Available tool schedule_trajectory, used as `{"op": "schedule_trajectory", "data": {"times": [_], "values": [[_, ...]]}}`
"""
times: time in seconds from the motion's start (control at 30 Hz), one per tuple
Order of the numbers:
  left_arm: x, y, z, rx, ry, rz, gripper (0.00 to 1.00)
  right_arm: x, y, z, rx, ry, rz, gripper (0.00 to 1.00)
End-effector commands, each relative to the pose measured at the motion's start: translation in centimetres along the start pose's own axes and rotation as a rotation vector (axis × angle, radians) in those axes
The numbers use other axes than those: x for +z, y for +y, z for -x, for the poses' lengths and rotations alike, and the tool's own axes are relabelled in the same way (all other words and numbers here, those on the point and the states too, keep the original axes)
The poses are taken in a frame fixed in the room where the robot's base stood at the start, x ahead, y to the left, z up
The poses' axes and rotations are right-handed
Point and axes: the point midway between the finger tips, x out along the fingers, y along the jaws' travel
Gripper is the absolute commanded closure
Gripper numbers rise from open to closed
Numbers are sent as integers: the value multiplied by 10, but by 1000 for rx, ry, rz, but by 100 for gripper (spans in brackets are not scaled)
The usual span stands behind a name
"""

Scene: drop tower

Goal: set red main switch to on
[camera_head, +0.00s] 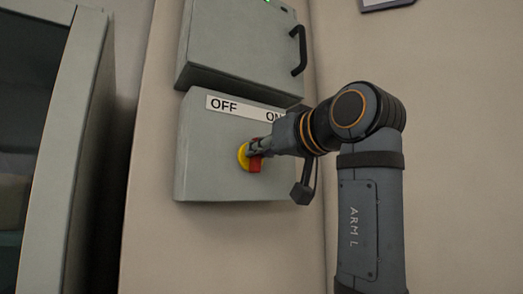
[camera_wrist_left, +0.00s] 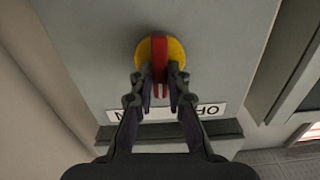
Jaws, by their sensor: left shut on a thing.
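The red main switch handle (camera_head: 256,165) sits on a yellow round base (camera_head: 243,156) on a grey wall box. A label (camera_head: 237,107) above it reads OFF at left and ON at right, with the ON end partly hidden by my arm. My left gripper (camera_head: 257,149) comes in from the right and is shut on the red handle. In the left wrist view the fingers (camera_wrist_left: 160,78) stand on either side of the red handle (camera_wrist_left: 159,48), which looks upright on its yellow base (camera_wrist_left: 176,52). The label shows upside down there. My right gripper is not in view.
The grey switch box (camera_head: 205,170) hangs below another grey cabinet (camera_head: 235,45) with a black handle (camera_head: 299,50) and a green light. A large grey-framed unit (camera_head: 75,150) stands at the left. The wall at right is mostly bare.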

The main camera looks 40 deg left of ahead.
Motion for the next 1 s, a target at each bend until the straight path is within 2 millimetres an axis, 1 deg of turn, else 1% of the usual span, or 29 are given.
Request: {"op": "schedule_trajectory", "data": {"times": [0.27,0.7,1.0], "values": [[1,2,0,0,-3,-151,100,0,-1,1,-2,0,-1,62],[3,4,0,1,-4,-507,100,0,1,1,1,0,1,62],[4,6,0,1,-5,-669,100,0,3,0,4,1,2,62]]}}
